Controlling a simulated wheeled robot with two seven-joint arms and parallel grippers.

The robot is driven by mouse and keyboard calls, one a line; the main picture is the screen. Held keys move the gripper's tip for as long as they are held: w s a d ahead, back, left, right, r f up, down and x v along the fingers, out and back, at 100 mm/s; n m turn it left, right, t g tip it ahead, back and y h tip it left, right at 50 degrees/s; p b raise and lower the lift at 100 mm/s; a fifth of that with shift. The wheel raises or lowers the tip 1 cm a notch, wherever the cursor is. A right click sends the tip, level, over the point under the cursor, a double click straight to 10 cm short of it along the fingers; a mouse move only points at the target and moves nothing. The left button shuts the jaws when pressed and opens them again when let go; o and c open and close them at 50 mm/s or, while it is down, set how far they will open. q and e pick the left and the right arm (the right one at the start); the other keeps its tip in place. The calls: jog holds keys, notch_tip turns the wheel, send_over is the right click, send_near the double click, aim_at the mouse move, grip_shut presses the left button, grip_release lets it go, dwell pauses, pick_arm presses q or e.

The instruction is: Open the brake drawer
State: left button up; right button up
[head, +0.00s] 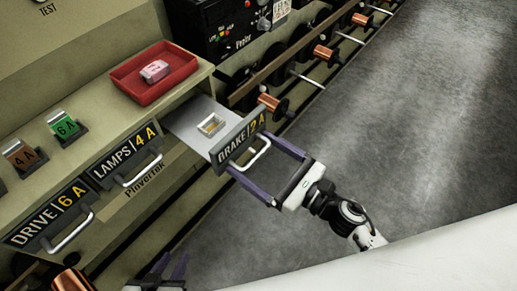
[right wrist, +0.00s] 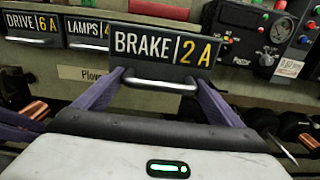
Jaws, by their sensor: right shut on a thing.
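The brake drawer (head: 240,142), labelled BRAKE 2 A, is pulled out of the cabinet. Its pale inside holds a small light tray with a yellowish piece (head: 211,125). My right gripper (head: 252,155) has its two purple fingers at the ends of the drawer's metal handle (head: 258,154) and is shut on it. The right wrist view shows the handle (right wrist: 160,84) between the fingers, below the BRAKE label (right wrist: 165,47). My left gripper (head: 166,268) is at the bottom edge of the head view, its fingers apart, away from the drawers.
The LAMPS 4 A drawer (head: 125,158) and the DRIVE 6 A drawer (head: 48,220) are shut to the left. A red tray (head: 122,82) with a pink-and-white item (head: 154,71) stands on the cabinet top. Copper spools (head: 322,53) line the rack behind. Grey floor (head: 420,120) is clear at right.

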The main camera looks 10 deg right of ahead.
jog(key=shift+w+d+r, duration=0.1)
jog(key=shift+w+d, duration=0.05)
jog(key=shift+d, duration=0.05)
jog(key=o, duration=1.2)
jog(key=shift+c, duration=0.2)
jog(key=shift+o, duration=0.2)
jog(key=shift+a, duration=0.1)
jog(key=b+v, duration=0.2)
jog(key=v, duration=0.8)
